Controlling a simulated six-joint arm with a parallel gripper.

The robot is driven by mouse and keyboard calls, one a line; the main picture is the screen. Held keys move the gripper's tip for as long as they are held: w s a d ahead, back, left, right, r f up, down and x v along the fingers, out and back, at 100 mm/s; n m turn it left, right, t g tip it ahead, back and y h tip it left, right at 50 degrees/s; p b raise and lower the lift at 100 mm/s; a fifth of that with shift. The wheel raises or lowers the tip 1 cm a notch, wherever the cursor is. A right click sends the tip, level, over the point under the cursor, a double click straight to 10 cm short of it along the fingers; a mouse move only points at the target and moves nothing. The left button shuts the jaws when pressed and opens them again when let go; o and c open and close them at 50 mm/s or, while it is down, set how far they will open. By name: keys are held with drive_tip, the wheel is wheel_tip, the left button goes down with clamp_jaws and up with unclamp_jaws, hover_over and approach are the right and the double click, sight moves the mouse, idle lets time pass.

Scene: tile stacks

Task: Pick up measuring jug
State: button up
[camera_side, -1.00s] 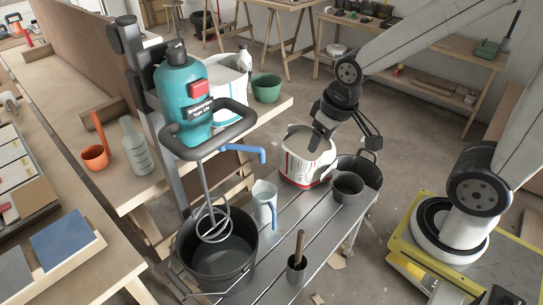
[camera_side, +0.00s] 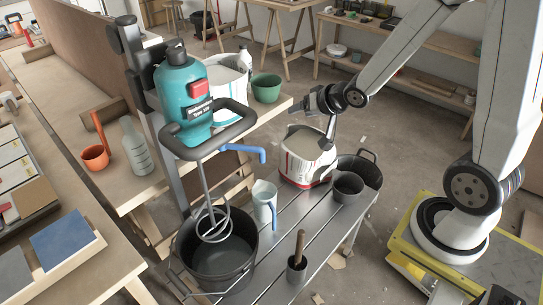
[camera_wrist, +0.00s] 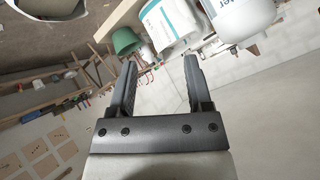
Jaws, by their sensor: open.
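The measuring jug (camera_side: 264,203) is a pale translucent jug with a blue handle. It stands upright on the slatted metal bench, right of the black mixing bucket (camera_side: 218,262). My gripper (camera_side: 312,100) is above and right of the jug in the side view, over the area of the open white and red bag, and well apart from the jug. In the wrist view my gripper (camera_wrist: 160,82) has its two fingers spread with nothing between them. I cannot make out the jug in the wrist view.
The teal mixer (camera_side: 187,100) on its stand rises left of the jug. The open bag (camera_side: 305,160), a small dark pot (camera_side: 347,187) and a dark cup with a wooden-handled tool (camera_side: 297,268) stand on the bench. A green bucket (camera_side: 266,88) is behind.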

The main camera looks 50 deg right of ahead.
drive_tip(key=w+m+t, duration=0.1)
drive_tip(key=t, duration=0.1)
drive_tip(key=m+t+y, duration=0.4)
drive_tip(key=m+y, duration=0.1)
approach(267, 209)
wheel_tip(267, 209, up, 3)
drive_tip(key=s, duration=0.1)
drive_tip(key=shift+r, duration=0.15)
idle(0.3)
drive_tip(key=shift+x, duration=1.2)
drive_tip(key=shift+w, duration=0.15)
drive_tip(key=shift+x, duration=2.5)
drive_tip(key=shift+a+r, duration=0.1)
drive_tip(key=shift+r, duration=0.05)
